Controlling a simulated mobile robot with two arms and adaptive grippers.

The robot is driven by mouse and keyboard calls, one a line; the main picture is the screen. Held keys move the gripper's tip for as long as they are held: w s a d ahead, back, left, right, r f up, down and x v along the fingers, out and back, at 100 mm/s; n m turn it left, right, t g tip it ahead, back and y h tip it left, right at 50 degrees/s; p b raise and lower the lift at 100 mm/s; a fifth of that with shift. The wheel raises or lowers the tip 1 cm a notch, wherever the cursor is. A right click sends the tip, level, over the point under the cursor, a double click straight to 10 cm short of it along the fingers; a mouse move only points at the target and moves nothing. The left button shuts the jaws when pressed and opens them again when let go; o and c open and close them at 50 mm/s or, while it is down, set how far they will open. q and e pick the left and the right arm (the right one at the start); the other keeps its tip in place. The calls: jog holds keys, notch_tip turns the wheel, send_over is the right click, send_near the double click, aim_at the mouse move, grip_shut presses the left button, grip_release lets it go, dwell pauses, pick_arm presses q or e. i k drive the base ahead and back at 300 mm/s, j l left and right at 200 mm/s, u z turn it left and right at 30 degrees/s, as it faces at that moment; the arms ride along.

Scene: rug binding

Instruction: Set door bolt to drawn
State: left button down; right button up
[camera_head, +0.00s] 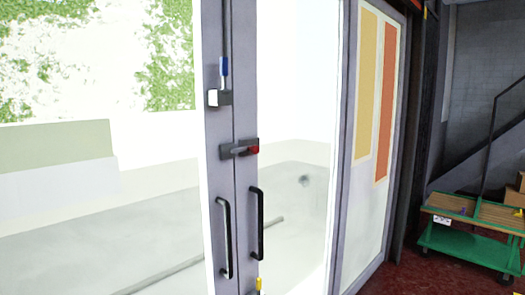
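A grey double glass door (234,200) stands ahead, and its two leaves look shut along the middle seam. A grey horizontal fitting with a red knob (254,149) spans the seam at mid height. Its bar shows across both leaves, with the knob at the right end. Higher on the left leaf is an upright fitting with a blue grip (223,67) above a grey and white block (219,98). A yellow-tipped piece (258,284) shows low near the seam, cut by the lower edge. Which fitting is the door bolt is not marked. Neither gripper is in view.
Two black-and-grey pull handles, left (225,238) and right (258,224), stand on the leaves. A green cart (467,245) with boxes is at the right on the red floor (418,277). A stair rail rises behind it.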

aim_at(254, 149)
jog(key=i+j+z, duration=0.15)
jog(key=i+j, duration=0.6)
jog(key=j, duration=0.15)
